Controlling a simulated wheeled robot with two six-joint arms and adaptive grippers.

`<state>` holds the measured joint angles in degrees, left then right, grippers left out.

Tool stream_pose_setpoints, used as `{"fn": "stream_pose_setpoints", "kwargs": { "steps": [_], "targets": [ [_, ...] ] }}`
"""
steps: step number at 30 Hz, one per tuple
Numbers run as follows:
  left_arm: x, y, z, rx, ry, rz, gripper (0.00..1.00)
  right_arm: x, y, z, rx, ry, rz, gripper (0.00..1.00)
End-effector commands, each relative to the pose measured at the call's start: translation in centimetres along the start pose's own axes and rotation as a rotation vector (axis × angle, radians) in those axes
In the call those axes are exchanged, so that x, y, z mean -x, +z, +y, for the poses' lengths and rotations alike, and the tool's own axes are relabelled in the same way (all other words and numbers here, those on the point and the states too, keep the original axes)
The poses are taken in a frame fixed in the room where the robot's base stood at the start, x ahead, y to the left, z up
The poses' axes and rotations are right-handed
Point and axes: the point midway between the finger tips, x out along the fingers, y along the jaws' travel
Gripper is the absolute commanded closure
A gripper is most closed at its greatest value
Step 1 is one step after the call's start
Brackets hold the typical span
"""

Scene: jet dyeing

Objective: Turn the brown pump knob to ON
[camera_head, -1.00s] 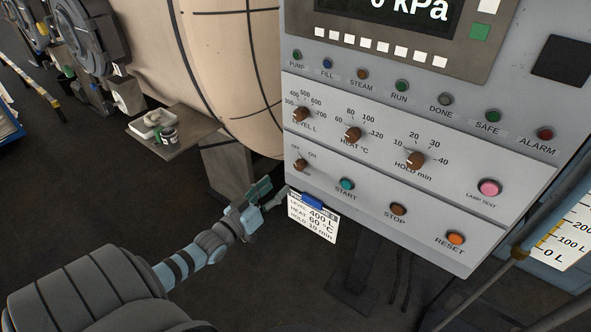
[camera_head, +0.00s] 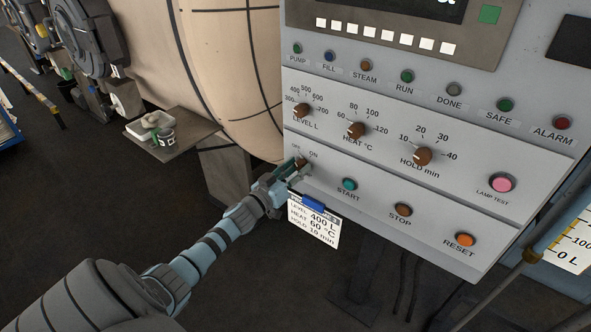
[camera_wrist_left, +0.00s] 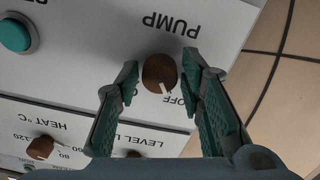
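The brown pump knob (camera_head: 301,163) sits at the lower left of the control panel, partly hidden by my left gripper (camera_head: 287,171) in the head view. In the left wrist view the pump knob (camera_wrist_left: 160,73) is between the two open fingers of my left gripper (camera_wrist_left: 164,92), with a gap on the left and a smaller one on the right. Its white pointer mark points toward the OFF label. Part of the ON label is hidden by the left finger. My right gripper is not in view.
The panel (camera_head: 330,180) has the START button (camera_head: 348,185) right of the knob and level (camera_head: 301,110), heat (camera_head: 355,130) and hold (camera_head: 422,156) knobs above. A white card (camera_head: 314,224) with a blue clip hangs below. A side tray (camera_head: 165,150) stands left.

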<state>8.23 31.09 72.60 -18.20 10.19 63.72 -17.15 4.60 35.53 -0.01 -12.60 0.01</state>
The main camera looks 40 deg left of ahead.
Motion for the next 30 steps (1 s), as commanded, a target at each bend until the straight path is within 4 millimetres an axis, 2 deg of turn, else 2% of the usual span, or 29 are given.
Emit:
{"fn": "stream_pose_setpoints", "kwargs": {
  "steps": [1,5,6,17,30],
  "targets": [
    [0.01,0.0,-0.01,0.0,0.0,0.0,0.78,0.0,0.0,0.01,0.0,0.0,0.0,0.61],
    [0.02,0.0,-0.01,0.0,0.0,0.0,0.99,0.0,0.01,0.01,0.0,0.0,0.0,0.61],
    [0.02,0.0,-0.02,0.0,0.0,0.0,1.0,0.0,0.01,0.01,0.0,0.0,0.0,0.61],
    [0.03,0.0,-0.04,-0.059,-0.001,0.0,1.0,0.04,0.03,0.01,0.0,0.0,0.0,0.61],
    [0.03,0.02,-0.09,-0.386,0.0,0.0,1.0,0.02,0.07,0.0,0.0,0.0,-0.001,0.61]
  ]
}}
